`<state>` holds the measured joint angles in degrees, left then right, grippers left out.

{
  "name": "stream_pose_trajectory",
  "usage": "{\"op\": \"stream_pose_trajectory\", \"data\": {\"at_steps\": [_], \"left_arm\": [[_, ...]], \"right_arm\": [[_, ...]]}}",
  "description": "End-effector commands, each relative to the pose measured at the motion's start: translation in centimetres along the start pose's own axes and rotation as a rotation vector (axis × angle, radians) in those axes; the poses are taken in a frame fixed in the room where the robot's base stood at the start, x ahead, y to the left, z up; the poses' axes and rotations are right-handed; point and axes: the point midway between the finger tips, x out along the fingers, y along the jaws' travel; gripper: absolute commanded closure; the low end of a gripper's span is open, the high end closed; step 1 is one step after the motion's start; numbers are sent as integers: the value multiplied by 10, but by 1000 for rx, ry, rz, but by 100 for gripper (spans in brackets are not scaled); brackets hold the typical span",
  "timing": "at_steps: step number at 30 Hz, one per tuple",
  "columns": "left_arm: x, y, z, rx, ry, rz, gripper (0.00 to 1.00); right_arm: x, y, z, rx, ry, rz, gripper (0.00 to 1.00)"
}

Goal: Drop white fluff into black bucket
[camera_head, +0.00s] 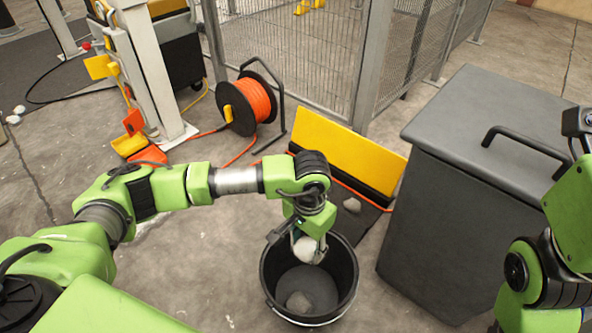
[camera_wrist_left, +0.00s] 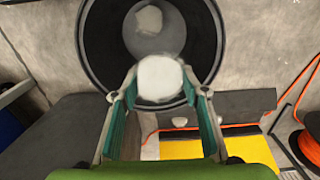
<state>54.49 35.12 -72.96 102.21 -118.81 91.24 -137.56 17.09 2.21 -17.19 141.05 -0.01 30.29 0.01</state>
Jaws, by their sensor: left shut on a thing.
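The black bucket (camera_head: 345,283) stands on the concrete floor in the middle of the head view. A piece of white fluff (camera_head: 306,249) is between the fingers of my left gripper (camera_head: 307,246), over the bucket's opening near its far side. In the left wrist view the fluff (camera_wrist_left: 160,78) sits between the fingertips, with the bucket (camera_wrist_left: 97,50) behind it. Another light piece of fluff (camera_head: 298,302) lies on the bucket's bottom, and it also shows in the left wrist view (camera_wrist_left: 149,20). Of my right arm only links show; its gripper is out of view.
A large dark grey bin (camera_head: 440,235) with a handled lid stands right of the bucket. A yellow board (camera_head: 345,150) is behind it, with a small pale lump (camera_head: 352,205) on the dark base. An orange cable reel (camera_head: 254,103) and mesh fence stand farther back.

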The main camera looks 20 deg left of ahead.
Motion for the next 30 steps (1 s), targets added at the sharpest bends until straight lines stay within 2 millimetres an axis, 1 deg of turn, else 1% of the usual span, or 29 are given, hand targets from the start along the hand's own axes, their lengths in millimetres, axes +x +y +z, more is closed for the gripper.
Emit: {"op": "stream_pose_trajectory", "data": {"at_steps": [2, 3, 4, 5, 14, 17, 20, 30], "left_arm": [[0, 0, 0, 0, 0, 0, 68], [0, 0, 0, 0, 0, 0, 51], [0, 0, 0, 0, 0, 0, 44], [0, 0, 0, 0, 0, 0, 40], [0, 0, 0, 0, 0, 0, 40], [-5, 0, 0, 0, 1, 0, 40], [-17, 0, -1, 0, 2, 0, 40], [-88, 0, -1, 0, 5, 0, 40]], "right_arm": [[0, 0, 0, 0, 0, 0, 67], [0, 0, 0, 0, 0, 0, 67], [0, 0, 0, 0, 0, 0, 67], [0, 0, 0, 0, 0, 0, 67], [0, 0, 0, 0, 1, 1, 67], [0, 0, 0, 0, 1, 1, 67], [0, 0, 0, 0, 1, 1, 67], [0, 0, 0, 0, 1, 1, 67]]}}
